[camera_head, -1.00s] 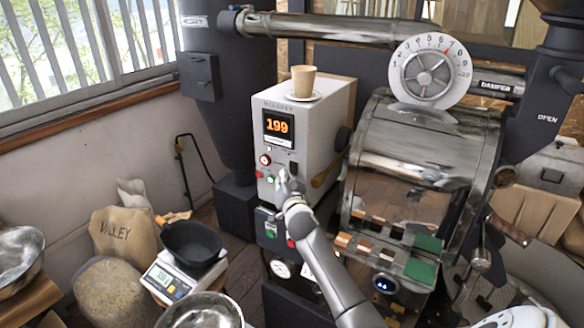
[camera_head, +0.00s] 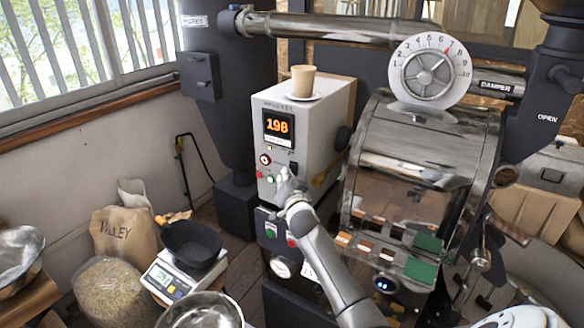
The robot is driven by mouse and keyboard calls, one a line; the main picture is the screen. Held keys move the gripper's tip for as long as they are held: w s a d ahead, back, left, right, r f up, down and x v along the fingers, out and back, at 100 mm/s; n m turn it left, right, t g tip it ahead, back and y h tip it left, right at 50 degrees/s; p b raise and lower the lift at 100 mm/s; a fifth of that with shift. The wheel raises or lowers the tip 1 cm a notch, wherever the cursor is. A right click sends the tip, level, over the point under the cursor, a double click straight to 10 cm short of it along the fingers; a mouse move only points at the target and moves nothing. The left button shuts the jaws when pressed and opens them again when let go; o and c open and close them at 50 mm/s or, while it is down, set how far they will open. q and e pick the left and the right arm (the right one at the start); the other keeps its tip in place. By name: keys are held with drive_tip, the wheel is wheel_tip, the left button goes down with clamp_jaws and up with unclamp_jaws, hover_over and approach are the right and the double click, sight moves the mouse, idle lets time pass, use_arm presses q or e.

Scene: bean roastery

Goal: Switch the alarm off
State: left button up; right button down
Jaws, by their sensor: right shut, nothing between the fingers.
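The white control box (camera_head: 320,125) of the roaster shows 198 in orange digits on its display (camera_head: 278,127). Below the display are a small lamp (camera_head: 269,148), a round red-and-white control (camera_head: 265,160), a red button (camera_head: 259,174) and a green button (camera_head: 271,180). A black switch (camera_head: 293,168) sits at the right of the panel. No label naming the alarm is readable. My right gripper (camera_head: 283,174) is shut and empty in front of the panel's lower right, just right of the green button and below the black switch. I cannot tell whether it touches the panel. My left gripper is not in view.
A paper cup (camera_head: 303,81) stands on a saucer on the box. A second panel with buttons (camera_head: 270,230) lies below. The roaster drum (camera_head: 415,150) stands close on the right. A scale with a black bowl (camera_head: 192,243) is at left.

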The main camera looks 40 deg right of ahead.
drive_tip(key=shift+d, duration=0.1)
idle(0.5)
drive_tip(key=shift+w+d, duration=0.2)
drive_tip(key=shift+d, duration=0.1)
drive_tip(key=shift+w+d+r, duration=0.1)
drive_tip(key=shift+d, duration=0.2)
idle(0.7)
drive_tip(key=shift+a, duration=0.1)
drive_tip(key=shift+s+a, duration=0.3)
drive_tip(key=shift+a, duration=0.3)
drive_tip(key=shift+s+a+f, duration=0.15)
drive_tip(key=shift+s+a, duration=0.15)
drive_tip(key=shift+a, duration=0.45)
drive_tip(key=shift+s+a+f, duration=0.1)
drive_tip(key=shift+s+a, duration=0.25)
drive_tip(key=shift+a, duration=0.45)
drive_tip(key=shift+s+a+f, duration=0.15)
drive_tip(key=shift+s+a, duration=0.15)
drive_tip(key=shift+a, duration=0.45)
